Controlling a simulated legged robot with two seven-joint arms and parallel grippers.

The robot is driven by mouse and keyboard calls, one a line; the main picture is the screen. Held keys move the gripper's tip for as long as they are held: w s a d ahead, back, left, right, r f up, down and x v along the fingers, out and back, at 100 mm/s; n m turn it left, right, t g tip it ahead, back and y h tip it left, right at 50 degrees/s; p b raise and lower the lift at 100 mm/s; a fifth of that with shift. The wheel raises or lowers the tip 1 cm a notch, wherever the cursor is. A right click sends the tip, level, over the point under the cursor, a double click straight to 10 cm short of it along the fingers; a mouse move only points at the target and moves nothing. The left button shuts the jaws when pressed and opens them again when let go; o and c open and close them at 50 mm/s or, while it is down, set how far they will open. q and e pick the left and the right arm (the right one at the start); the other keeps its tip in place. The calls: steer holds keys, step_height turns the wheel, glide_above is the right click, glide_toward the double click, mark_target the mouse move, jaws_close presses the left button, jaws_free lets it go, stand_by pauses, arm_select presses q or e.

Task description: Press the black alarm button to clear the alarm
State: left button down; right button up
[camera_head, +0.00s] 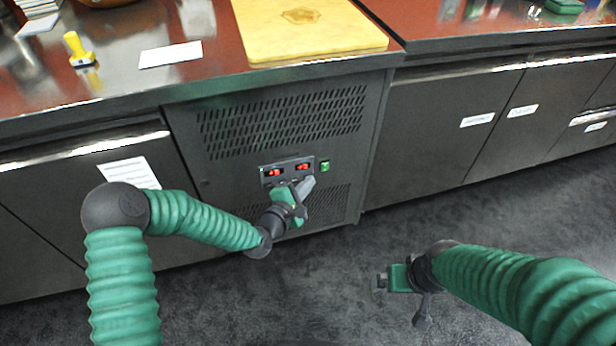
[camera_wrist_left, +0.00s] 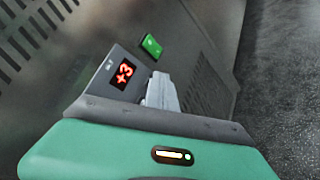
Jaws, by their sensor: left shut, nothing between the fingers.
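A dark control panel (camera_head: 287,166) with two red lit displays is on the front of the grey counter unit. The right display also shows in the left wrist view, where it reads like +3 (camera_wrist_left: 124,74). I cannot make out the black alarm button; the gripper covers the panel's lower part. My left gripper (camera_head: 305,186) is shut and empty, its grey fingertips just in front of the panel's lower right part. The fingertips (camera_wrist_left: 162,88) also show right of the display in the left wrist view; contact cannot be told. My right gripper (camera_head: 379,284) hangs over the floor, its opening unclear.
A green switch (camera_head: 325,166) sits right of the panel, and also shows in the left wrist view (camera_wrist_left: 151,46). Vent slots (camera_head: 285,118) lie above the panel. A yellow cutting board (camera_head: 310,28) lies on the counter above. The dark floor (camera_head: 480,225) at the right is clear.

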arm_select(q)
steer(key=shift+s, duration=0.1)
steer(key=shift+s+d+p, duration=0.2)
steer(key=shift+s+p, duration=0.1)
steer(key=shift+s, duration=0.35)
steer(key=s, duration=0.1)
steer(key=s+d+p, duration=0.1)
steer(key=s, duration=0.2)
steer(key=shift+s+d, duration=0.3)
steer(key=shift+s, duration=0.1)
stand_by(0.4)
